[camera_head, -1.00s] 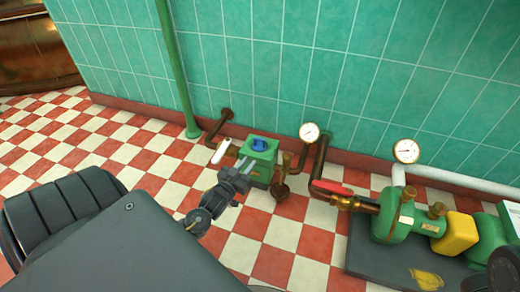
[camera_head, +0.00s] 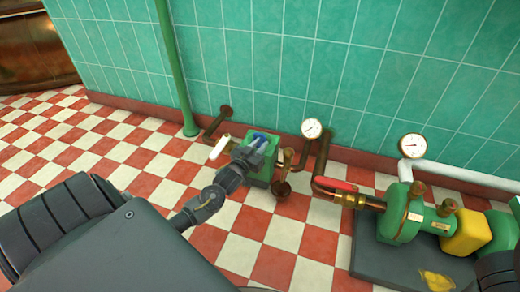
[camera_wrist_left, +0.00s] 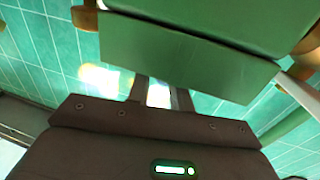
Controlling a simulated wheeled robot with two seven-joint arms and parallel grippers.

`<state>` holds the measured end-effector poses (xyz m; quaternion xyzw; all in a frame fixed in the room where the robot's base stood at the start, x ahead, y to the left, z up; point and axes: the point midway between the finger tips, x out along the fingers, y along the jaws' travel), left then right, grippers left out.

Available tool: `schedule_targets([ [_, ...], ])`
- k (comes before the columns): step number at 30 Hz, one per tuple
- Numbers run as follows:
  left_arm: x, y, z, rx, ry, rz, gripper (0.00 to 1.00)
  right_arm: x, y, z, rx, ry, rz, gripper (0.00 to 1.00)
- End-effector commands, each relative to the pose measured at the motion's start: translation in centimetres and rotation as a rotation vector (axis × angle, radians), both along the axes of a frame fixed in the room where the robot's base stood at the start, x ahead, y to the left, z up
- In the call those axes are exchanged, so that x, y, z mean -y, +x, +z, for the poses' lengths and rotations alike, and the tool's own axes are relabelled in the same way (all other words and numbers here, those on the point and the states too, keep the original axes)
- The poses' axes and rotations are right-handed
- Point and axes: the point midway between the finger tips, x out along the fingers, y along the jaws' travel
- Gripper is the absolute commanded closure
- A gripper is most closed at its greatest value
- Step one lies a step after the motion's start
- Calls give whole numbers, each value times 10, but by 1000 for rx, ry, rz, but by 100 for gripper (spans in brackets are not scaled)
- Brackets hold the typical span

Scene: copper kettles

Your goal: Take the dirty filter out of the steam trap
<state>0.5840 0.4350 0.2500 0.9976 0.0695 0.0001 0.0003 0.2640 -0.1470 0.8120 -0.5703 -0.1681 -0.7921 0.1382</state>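The steam trap is a small green box (camera_head: 257,173) on copper pipes near the wall. A blue part (camera_head: 262,136) shows at its top; I cannot tell if it is the filter or a cap. My left gripper (camera_head: 259,143) is over the top of the box, its two fingers at the blue part and partly covering it. In the left wrist view the green body (camera_wrist_left: 190,50) fills the upper part and hides the fingertips. The fingers (camera_wrist_left: 160,92) stand apart with a gap between them, and I see no grip on anything. My right gripper is not in view.
A white-handled lever (camera_head: 220,146) is left of the trap, and a gauge (camera_head: 311,128) is right of it. A red-handled valve (camera_head: 335,184) leads to a green pump (camera_head: 402,212) on a dark base. A green vertical pipe (camera_head: 173,70) stands behind. The checkered floor in front is open.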

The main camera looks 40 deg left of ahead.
Motion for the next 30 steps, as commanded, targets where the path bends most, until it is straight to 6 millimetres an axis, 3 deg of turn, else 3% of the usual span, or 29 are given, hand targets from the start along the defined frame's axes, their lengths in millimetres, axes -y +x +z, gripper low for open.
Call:
schedule_targets([
  [1, -1, 8, -5, 3, 1, -1, 78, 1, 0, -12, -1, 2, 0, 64],
  [3, -3, 15, -4, 1, 0, 0, 78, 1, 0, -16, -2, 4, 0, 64],
  [13, -3, 22, 0, -1, 0, 0, 78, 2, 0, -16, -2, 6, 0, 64],
  [18, -3, 22, 0, 0, 0, 0, 100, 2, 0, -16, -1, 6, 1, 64],
  [27, -3, 22, 1, 0, 0, 0, 100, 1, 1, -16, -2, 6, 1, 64],
  [30, -3, 22, 9, 1, 0, 0, 100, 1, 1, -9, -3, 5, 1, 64],
])
